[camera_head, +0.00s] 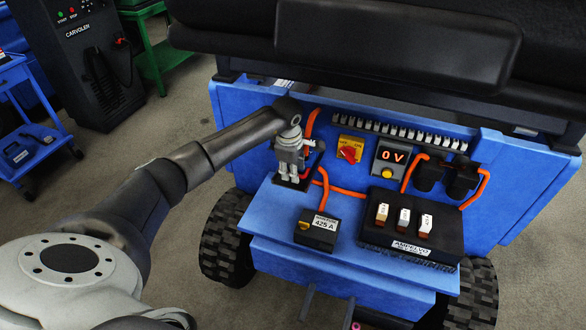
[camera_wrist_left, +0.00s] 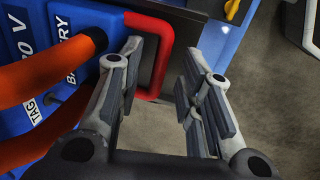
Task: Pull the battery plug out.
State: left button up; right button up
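In the head view my left gripper (camera_head: 291,172) is at the left of the blue vehicle's panel and mostly hides the plug. My right gripper is not in view.
The blue vehicle panel (camera_head: 350,112) carries a red-and-yellow rotary switch (camera_head: 348,150) and a display (camera_head: 391,156) reading 0 V. A black charger cabinet (camera_head: 88,60) stands behind left.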

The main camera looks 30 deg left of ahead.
pick_arm(q)
jog(key=shift+f, duration=0.35)
grip_shut()
